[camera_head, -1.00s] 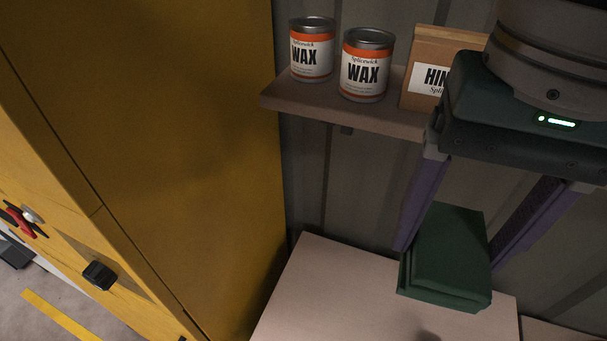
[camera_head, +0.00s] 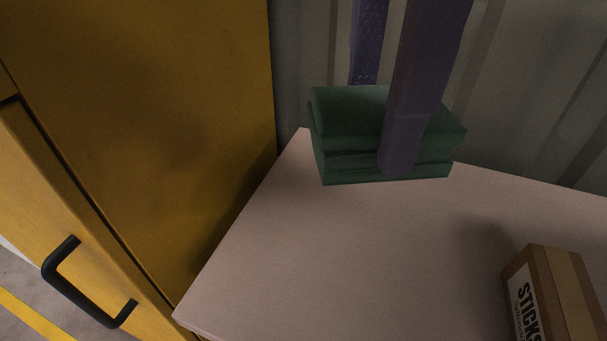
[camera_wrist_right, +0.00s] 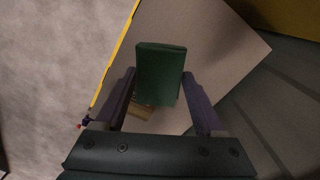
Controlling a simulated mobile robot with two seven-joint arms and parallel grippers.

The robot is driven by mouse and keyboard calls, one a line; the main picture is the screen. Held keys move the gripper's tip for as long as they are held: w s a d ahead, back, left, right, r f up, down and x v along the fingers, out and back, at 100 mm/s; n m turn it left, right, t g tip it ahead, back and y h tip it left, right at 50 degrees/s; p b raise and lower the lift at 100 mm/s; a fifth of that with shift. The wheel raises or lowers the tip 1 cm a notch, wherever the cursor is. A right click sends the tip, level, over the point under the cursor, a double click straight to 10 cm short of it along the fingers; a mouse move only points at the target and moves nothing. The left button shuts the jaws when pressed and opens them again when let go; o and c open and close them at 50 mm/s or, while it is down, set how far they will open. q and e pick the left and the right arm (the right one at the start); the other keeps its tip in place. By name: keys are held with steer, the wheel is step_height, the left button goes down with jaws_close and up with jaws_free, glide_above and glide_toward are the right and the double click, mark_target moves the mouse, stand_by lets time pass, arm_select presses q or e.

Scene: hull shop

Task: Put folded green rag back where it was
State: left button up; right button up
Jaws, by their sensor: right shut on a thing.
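The folded green rag (camera_head: 350,140) is a thick, layered block. It is between the two purple fingers of my right gripper (camera_head: 382,127), which is shut on it. In the head view it shows over the back left edge of a pale tabletop (camera_head: 330,250), close to the corrugated wall. I cannot tell whether it touches the top. In the right wrist view the rag (camera_wrist_right: 160,72) is between the fingertips (camera_wrist_right: 158,76), with the tabletop (camera_wrist_right: 215,45) behind it. My left gripper is not in view.
A brown box marked STICKS (camera_head: 555,295) stands at the tabletop's right front. A yellow cabinet (camera_head: 160,130) with a black handle (camera_head: 85,290) borders the left side. A grey corrugated wall (camera_head: 540,100) closes the back. The middle of the tabletop is clear.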

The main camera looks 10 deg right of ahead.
step_height(320, 180, down, 2)
steer(key=shift+a+f+m+b, duration=0.15)
steer(key=shift+m+b, duration=0.25)
steer(key=shift+b, duration=0.25)
step_height(320, 180, down, 15)
steer(key=shift+f+b, duration=0.15)
steer(key=shift+b, duration=0.9)
step_height(320, 180, down, 4)
steer(key=shift+f+b, duration=0.2)
steer(key=shift+b, duration=0.15)
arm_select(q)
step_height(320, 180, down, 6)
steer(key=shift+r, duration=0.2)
arm_select(e)
steer(key=shift+f, duration=0.1)
steer(key=o, duration=1.3)
steer(key=shift+r, duration=0.2)
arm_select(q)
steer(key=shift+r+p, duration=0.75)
arm_select(e)
step_height(320, 180, up, 12)
